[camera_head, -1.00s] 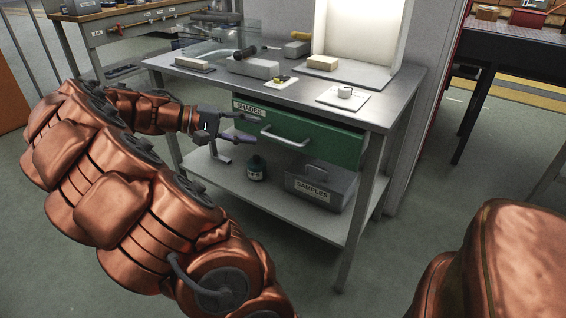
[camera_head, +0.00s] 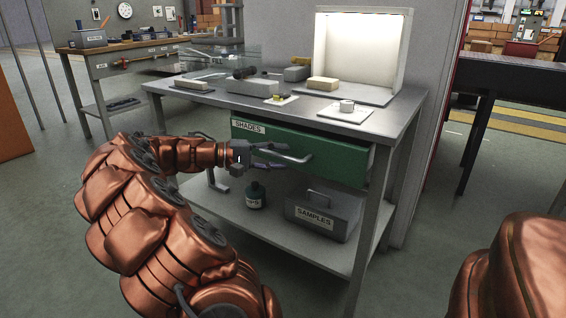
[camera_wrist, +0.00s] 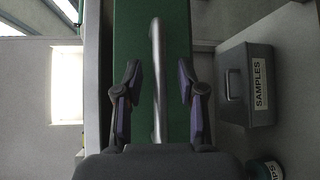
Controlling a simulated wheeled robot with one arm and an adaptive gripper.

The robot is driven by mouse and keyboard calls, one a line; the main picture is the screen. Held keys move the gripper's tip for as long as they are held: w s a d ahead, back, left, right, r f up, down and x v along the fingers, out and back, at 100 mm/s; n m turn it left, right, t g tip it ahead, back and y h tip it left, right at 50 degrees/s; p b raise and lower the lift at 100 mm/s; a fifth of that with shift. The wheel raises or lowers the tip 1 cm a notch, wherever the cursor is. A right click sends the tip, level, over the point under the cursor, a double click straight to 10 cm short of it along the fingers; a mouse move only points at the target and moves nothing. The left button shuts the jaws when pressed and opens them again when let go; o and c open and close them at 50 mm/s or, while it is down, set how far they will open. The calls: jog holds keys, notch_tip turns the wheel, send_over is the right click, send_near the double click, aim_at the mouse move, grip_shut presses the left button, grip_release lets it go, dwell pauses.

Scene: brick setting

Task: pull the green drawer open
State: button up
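The green drawer (camera_head: 325,164), labelled SHADES, sits under the steel bench top. Its front also fills the middle of the wrist view (camera_wrist: 178,30). A grey bar handle (camera_head: 297,159) runs across the front; it also shows in the wrist view (camera_wrist: 156,45). My gripper (camera_head: 279,158) is at the left part of the handle in the head view. In the wrist view my gripper (camera_wrist: 161,82) is open, with one purple-padded finger on each side of the handle and gaps to both. Whether the fingertips reach past the bar is unclear. The drawer looks shut or nearly so.
The bench top (camera_head: 378,122) carries a lit booth (camera_head: 362,50), a pale block (camera_head: 323,84) and small items. The floor in front is clear.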

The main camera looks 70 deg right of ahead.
jog(key=shift+s+d, duration=0.4)
jog(key=shift+s, duration=0.2)
jog(key=shift+c, duration=0.3)
grip_shut()
